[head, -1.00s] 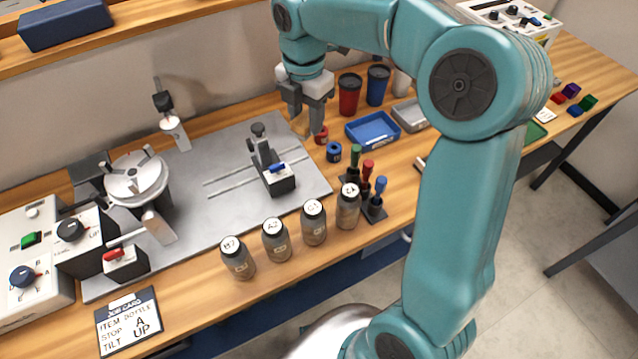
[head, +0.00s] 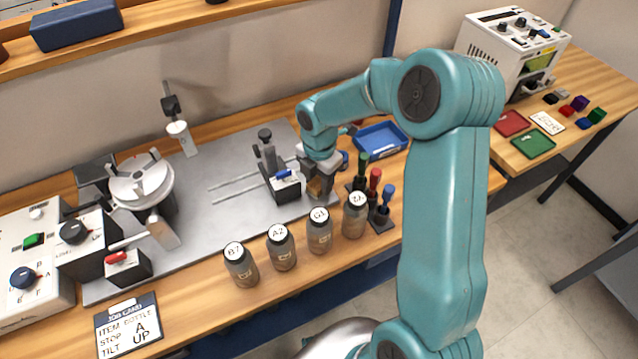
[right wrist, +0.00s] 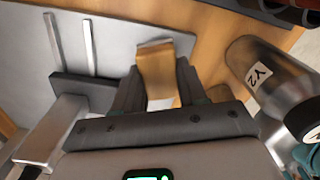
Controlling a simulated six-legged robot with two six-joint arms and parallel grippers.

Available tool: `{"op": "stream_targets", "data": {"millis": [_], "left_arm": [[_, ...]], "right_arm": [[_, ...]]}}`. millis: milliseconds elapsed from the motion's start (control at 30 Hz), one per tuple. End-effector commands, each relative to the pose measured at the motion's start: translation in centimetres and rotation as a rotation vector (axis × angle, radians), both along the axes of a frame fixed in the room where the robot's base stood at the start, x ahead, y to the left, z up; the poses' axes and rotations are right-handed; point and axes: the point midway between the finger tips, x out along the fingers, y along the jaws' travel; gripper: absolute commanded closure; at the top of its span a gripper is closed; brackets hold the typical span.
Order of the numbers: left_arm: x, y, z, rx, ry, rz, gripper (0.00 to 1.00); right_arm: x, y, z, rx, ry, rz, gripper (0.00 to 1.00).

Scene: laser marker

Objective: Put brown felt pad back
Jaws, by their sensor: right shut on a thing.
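My right gripper (head: 317,196) is shut on the brown felt pad (right wrist: 155,72). The pad is a tan-brown piece standing out between the two fingers in the right wrist view; in the head view it shows only as a small brown patch (head: 316,186) at the fingertips. The gripper is low over the right edge of the grey plate (head: 215,220), between the clamp-like stop with a blue lever (head: 284,188) and the handled tools. I cannot tell whether the pad touches anything beneath. My left gripper is not in view.
Green, red and blue handled tools (head: 374,186) stand in a black rack to the right. A blue tray (head: 381,138) lies behind the arm.

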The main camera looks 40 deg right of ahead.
Motion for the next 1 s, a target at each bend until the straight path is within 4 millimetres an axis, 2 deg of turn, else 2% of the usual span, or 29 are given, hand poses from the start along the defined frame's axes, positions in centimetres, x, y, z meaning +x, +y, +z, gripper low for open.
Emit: {"op": "stream_targets", "data": {"millis": [100, 500, 533, 600, 867, 1000], "left_arm": [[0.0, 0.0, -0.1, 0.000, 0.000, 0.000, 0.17], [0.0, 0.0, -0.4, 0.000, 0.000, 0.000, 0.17], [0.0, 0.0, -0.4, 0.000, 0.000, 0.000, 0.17], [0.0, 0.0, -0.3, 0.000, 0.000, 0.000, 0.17], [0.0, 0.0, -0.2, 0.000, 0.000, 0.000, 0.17], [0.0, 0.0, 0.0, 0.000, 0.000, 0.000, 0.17]], "right_arm": [[0.0, 0.0, -1.6, 0.001, 0.001, 0.000, 0.83], [0.0, 0.0, -2.2, 0.000, -0.001, 0.001, 0.83], [0.0, 0.0, -2.2, 0.000, -0.001, 0.000, 0.55], [0.0, 0.0, -2.1, 0.000, -0.001, 0.001, 0.33], [0.0, 0.0, -2.0, 0.000, -0.001, 0.001, 0.33], [0.1, 0.0, -1.1, -0.002, -0.003, 0.000, 0.33]]}}
